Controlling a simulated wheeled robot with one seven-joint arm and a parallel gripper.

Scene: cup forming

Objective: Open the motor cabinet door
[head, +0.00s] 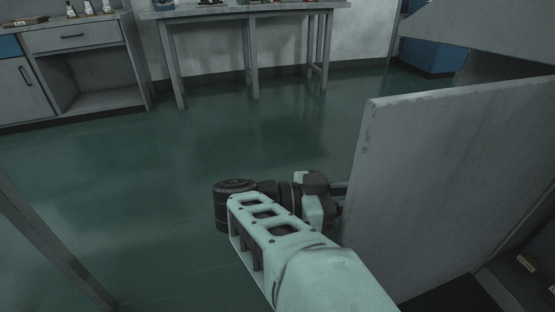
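A grey door panel (450,170) stands upright at the right of the head view, swung out from a grey body behind it. A dark interior (500,285) shows at its lower right, so the door stands open. My pale green arm reaches in from the bottom. My gripper (339,188) is at the door's left face, near its free edge, and seems to touch it or be very close. A handle is not clearly visible there. The wrist and arm hide most of the fingers, so I cannot tell whether they are open or shut.
Green floor (190,150) is clear to the left and beyond. A grey workbench (250,12) stands at the back, with a low grey cabinet (75,70) at the back left. A blue cabinet (430,57) is at the back right. A grey post (50,240) crosses the lower left.

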